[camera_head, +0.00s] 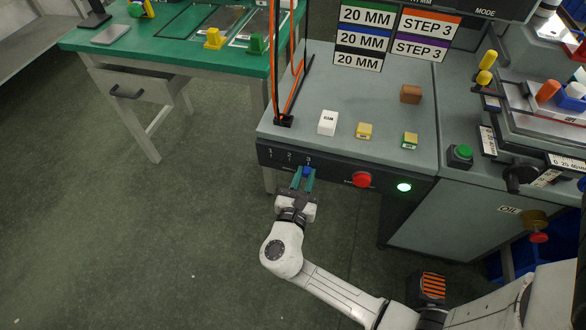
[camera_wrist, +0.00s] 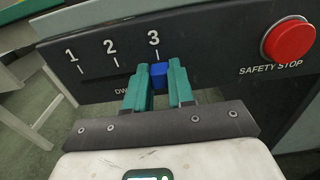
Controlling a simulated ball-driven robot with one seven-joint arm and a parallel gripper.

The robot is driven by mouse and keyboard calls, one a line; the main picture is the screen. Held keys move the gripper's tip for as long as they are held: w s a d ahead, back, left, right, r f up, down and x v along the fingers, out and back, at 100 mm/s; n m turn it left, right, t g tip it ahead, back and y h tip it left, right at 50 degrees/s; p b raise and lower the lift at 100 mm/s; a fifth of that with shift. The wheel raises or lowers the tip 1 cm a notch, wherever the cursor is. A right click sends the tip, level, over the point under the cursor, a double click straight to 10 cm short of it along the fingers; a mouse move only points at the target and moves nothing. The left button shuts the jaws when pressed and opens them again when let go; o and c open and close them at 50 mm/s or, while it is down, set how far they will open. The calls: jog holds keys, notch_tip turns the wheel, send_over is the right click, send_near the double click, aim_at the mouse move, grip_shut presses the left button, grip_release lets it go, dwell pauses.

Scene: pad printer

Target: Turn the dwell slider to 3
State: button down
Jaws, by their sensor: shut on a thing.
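The dwell slider is a small blue knob (camera_wrist: 159,75) on the dark front panel (camera_wrist: 210,42) of the machine. In the wrist view it stands just below the "3" mark, right of the "1" and "2" marks. My gripper (camera_wrist: 160,82) has its two green fingers shut on the knob, one on each side. In the head view the knob (camera_head: 306,171) shows between the fingertips of my gripper (camera_head: 303,178), below the "3". The slot under the knob and part of the "DWELL" label are hidden by my fingers.
Small blocks sit on the grey top (camera_head: 290,145) above. A green table (camera_head: 130,45) stands at the left.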

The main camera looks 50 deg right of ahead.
jog(key=shift+s+d+f, duration=0.1)
jog(key=shift+s, duration=0.15)
jog(key=c, duration=1)
grip_release()
jog(key=shift+o, duration=0.2)
jog(key=v, duration=1)
jog(key=shift+a+p, duration=0.4)
jog(key=shift+s, duration=0.1)
